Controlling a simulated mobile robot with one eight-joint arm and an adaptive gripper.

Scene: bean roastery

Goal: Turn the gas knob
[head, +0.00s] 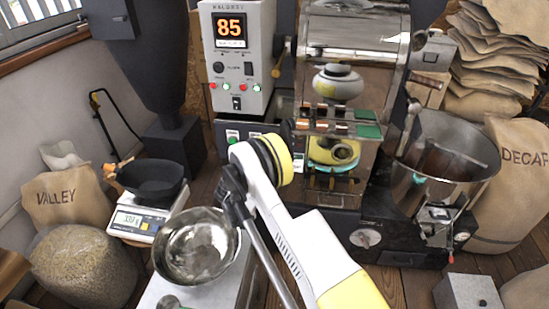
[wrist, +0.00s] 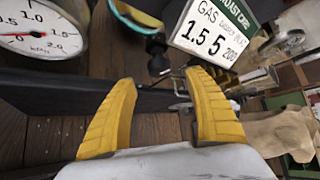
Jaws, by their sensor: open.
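In the wrist view, a small black knob (wrist: 157,52) that looks like the gas knob sits beyond my fingertips, between a pressure gauge and a card. My gripper (wrist: 164,92) is open, its two yellow fingers apart with nothing between them. The knob is a little ahead of the fingertips, and no contact shows. The gauge (wrist: 42,28) has a white face marked kPa. The card (wrist: 212,35) reads GAS with 1.5, 5 and 200. In the head view, my white arm reaches toward the roaster (head: 350,60); I cannot make out the gas knob or my fingers there.
A control box (head: 236,60) showing 85 stands at the back. A steel bowl (head: 197,245) and a scale (head: 140,218) with a black pan are left of my arm. The cooling drum (head: 445,150) stands right. Sacks (head: 72,197) line both sides.

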